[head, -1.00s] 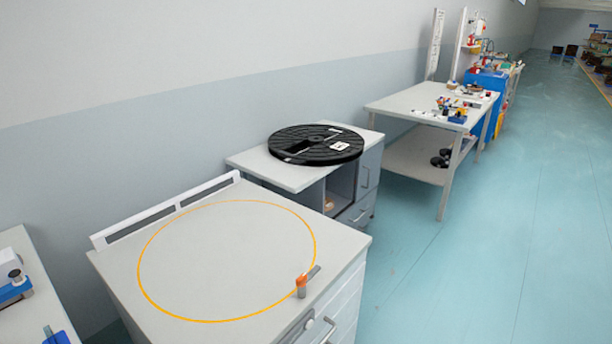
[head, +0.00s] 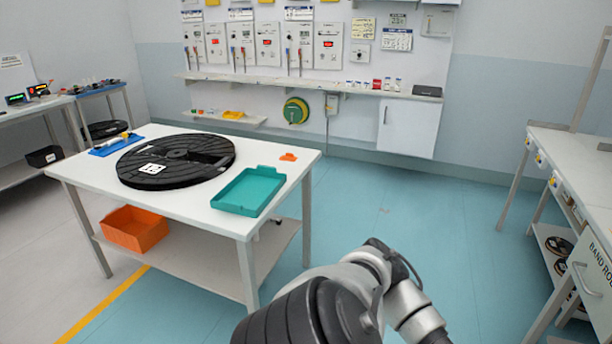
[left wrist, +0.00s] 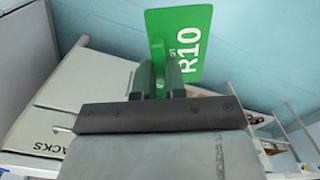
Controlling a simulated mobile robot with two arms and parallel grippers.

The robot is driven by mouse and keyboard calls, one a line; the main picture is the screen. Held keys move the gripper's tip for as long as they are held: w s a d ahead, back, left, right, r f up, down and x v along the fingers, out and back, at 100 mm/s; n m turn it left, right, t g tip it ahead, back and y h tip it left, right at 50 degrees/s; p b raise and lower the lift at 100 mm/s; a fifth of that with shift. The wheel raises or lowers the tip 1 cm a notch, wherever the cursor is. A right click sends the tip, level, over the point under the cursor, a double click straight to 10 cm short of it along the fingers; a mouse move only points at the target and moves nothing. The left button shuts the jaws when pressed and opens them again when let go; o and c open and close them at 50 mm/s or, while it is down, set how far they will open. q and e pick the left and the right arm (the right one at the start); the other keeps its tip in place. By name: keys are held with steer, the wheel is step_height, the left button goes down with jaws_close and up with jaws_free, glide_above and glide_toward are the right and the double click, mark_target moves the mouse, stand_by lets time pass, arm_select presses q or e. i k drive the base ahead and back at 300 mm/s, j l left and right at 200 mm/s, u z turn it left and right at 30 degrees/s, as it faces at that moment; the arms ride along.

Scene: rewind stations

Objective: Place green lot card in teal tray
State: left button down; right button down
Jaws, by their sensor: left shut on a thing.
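The green lot card (left wrist: 190,25) shows in the left wrist view, with white "R10" lettering on its face. My left gripper (left wrist: 160,78) is shut on the card's green stem and holds it clear of any surface. The teal tray (head: 249,191) lies on the near right part of a white table in the head view, and looks empty. One of my arms rises at the bottom of the head view, right of the table. No gripper shows in that view, and my right gripper is not in view.
A large black reel (head: 205,168) lies on the white table (head: 222,229) left of the tray. A small orange piece (head: 288,157) lies behind the tray. An orange bin (head: 135,229) sits on the lower shelf. Open floor lies right of the table, before a bench (head: 582,185).

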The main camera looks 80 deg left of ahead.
mark_target(251, 193)
steer(key=k+j+u, duration=0.1)
steer(key=j+u, duration=0.15)
steer(key=u, duration=0.15)
steer(key=j+u, duration=0.55)
steer(key=u, duration=0.2)
steer(key=j+u, duration=0.35)
steer(key=k+l, duration=0.05)
